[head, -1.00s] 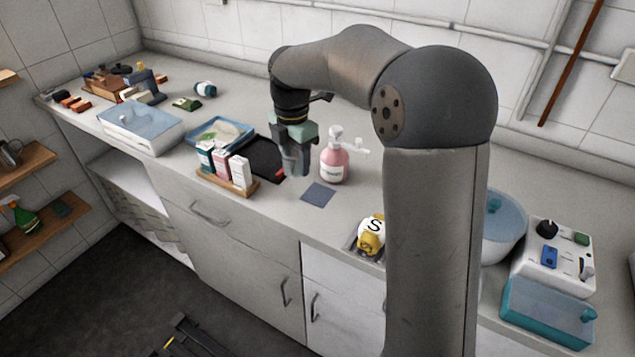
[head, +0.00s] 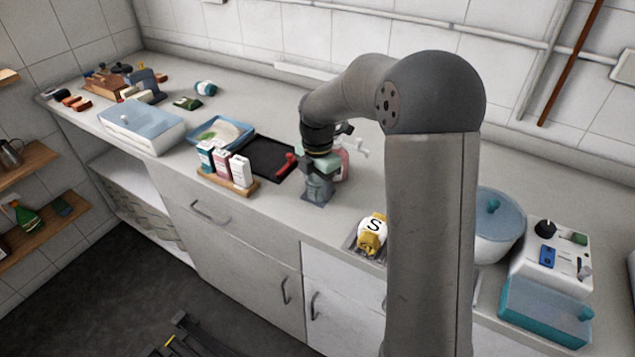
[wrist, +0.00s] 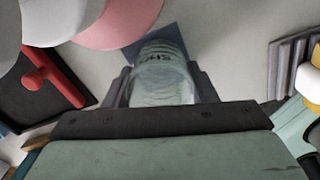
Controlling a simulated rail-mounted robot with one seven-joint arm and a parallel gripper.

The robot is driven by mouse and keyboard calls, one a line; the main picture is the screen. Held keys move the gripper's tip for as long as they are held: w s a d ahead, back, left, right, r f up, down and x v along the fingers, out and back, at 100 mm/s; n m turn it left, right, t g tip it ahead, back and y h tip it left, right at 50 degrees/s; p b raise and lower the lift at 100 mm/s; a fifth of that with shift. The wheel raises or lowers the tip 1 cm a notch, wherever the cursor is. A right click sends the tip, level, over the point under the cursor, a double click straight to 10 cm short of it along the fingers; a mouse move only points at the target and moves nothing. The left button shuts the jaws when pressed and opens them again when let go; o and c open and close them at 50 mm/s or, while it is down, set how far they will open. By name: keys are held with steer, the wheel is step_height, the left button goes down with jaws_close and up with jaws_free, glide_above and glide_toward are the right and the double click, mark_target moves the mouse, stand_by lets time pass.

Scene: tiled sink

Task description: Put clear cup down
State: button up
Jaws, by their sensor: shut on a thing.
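My gripper (head: 319,190) points down over the counter between the black tray and the yellow-and-white item. In the wrist view, its two dark fingers (wrist: 165,90) are shut on the sides of a clear cup (wrist: 162,78) with dark lettering. A dark blue-grey square mat (wrist: 143,47) lies on the counter behind and under the cup in that view. In the head view the mat is mostly hidden by my gripper, and the cup is hard to make out. I cannot tell whether the cup touches the mat.
A pink pump bottle (head: 343,165) stands just behind my gripper, also close by in the wrist view (wrist: 118,22). A black tray (head: 262,157) with a red handle (head: 286,162) is left. A yellow-and-white item (head: 371,236) sits on a ridged holder to the right.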

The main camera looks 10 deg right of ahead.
steer(key=o, duration=0.5)
steer(key=shift+f, duration=0.15)
steer(key=o, duration=0.5)
steer(key=shift+c, duration=0.2)
step_height(320, 180, up, 12)
steer(key=s+f+m, duration=0.3)
steer(key=s+m, duration=0.8)
steer(key=s, duration=0.4)
steer(key=s+f+m, duration=0.4)
steer(key=s+m, duration=0.8)
steer(key=s, duration=0.2)
steer(key=shift+s+a, duration=0.3)
steer(key=shift+s, duration=0.1)
